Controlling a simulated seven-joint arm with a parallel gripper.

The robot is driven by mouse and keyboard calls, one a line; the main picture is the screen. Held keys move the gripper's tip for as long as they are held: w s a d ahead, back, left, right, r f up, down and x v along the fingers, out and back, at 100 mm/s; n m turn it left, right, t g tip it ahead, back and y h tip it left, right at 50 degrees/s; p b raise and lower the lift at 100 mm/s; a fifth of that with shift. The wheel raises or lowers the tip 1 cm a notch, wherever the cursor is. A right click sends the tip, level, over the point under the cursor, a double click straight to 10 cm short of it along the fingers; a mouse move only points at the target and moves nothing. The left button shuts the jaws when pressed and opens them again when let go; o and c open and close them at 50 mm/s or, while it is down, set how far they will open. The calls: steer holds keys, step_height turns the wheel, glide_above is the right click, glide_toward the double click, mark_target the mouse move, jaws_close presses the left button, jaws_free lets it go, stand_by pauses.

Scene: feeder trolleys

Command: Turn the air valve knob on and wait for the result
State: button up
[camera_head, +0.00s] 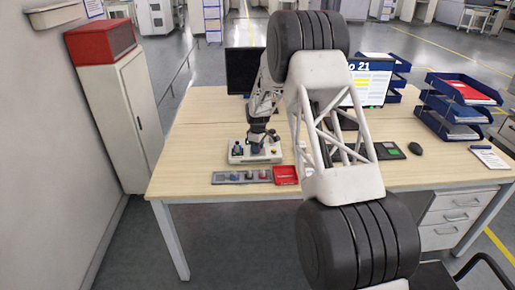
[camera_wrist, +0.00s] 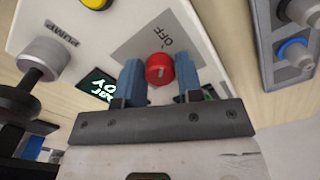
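The red knob (camera_wrist: 160,69) sits on a grey plate (camera_wrist: 188,38) marked "OFF" on a white panel, in the wrist view. A short light mark shows on the knob's face. My gripper (camera_wrist: 158,78) has its two blue fingers on either side of the knob, with what look like gaps between fingers and knob. I cannot tell whether the fingertips reach down around it. In the head view the white device (camera_head: 256,150) stands on the wooden desk, with my gripper (camera_head: 258,138) over it. The knob is not clear there.
A grey tray (camera_head: 242,177) of small parts and a red tray (camera_head: 286,175) lie at the desk's front edge. A monitor (camera_head: 244,70) stands behind.

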steer(key=c, duration=0.4)
steer(key=shift+c, duration=0.2)
steer(key=shift+m, duration=0.3)
steer(key=m, duration=0.6)
steer(key=shift+m, duration=0.4)
steer(key=m, duration=0.9)
steer(key=shift+m, duration=0.4)
